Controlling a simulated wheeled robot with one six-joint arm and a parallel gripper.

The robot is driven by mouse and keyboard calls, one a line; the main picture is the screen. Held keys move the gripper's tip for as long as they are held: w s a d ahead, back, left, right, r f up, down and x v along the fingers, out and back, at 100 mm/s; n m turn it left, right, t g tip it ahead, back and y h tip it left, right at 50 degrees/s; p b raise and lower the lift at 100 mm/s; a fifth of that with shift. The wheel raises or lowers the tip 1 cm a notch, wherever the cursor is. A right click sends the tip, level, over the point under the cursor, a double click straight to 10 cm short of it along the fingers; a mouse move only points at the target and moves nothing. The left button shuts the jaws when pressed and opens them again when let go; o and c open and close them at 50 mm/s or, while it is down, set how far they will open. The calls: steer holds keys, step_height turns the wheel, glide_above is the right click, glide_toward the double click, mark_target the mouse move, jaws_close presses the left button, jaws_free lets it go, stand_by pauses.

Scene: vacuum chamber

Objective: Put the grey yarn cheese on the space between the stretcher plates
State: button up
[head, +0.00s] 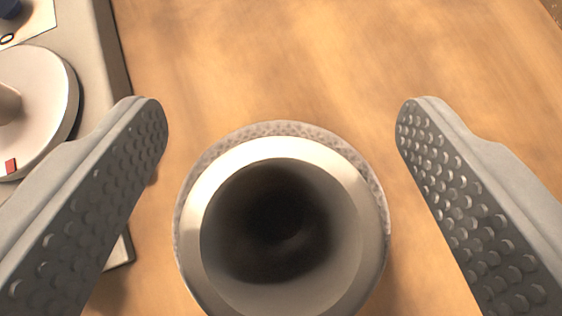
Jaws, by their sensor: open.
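A round, hollow object that looks like the grey yarn cheese (283,131) stands on the wooden surface at the lower middle of the head view. Its outer rim is grey and textured, with a pale smooth ring inside and a dark hole in the middle. My gripper (282,113) is open, with one studded finger to the left of the cheese and one to the right. Clear gaps show between the fingers and the cheese. The near edge of the cheese is cut off by the frame. I cannot make out the stretcher plates or the space between them.
A beige apparatus (97,55) with a pale round disc (48,92) stands at the left, partly behind my left finger. The disc carries a small red mark. The wooden surface (330,55) beyond the cheese is clear.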

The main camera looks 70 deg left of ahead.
steer(key=c, duration=1.4)
steer(key=shift+r, duration=0.35)
jaws_close()
step_height(320, 180, up, 9)
steer(key=shift+r, duration=0.15)
